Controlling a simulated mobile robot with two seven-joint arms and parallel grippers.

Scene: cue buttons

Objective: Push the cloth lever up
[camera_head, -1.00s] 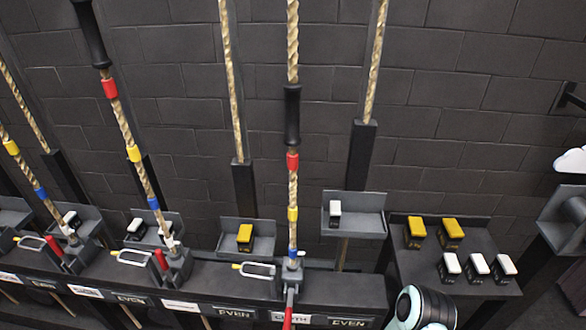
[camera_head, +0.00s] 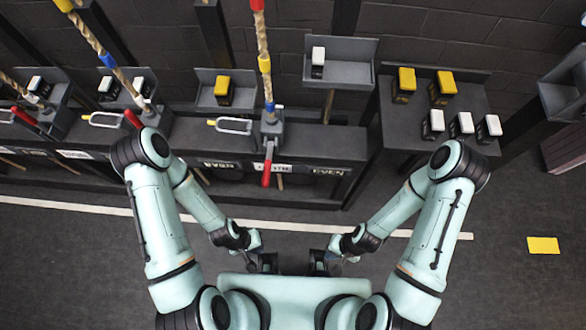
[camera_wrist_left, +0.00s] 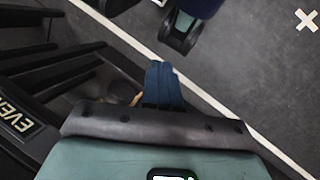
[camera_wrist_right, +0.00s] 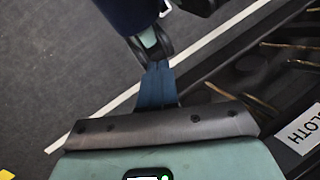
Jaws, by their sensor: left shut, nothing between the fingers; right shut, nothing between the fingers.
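The cloth lever (camera_head: 268,168) has a red handle that slants down over the front of the ledge, below a rope with red, yellow and blue bands. Its label is partly covered by the handle in the head view. A white CLOTH label (camera_wrist_right: 302,130) shows at the right edge of the right wrist view. My left gripper (camera_head: 264,264) and right gripper (camera_head: 320,264) are low in front of my body, well short of the lever and touching nothing. Both are shut and empty. Their blue fingers show in the left wrist view (camera_wrist_left: 164,85) and right wrist view (camera_wrist_right: 157,85).
Other red lever handles (camera_head: 133,118) and U-shaped metal handles (camera_head: 230,125) line the ledge to the left. Yellow and white buttons sit on shelves and a side table (camera_head: 455,90) at right. A white floor line (camera_head: 80,208) crosses open floor before the ledge.

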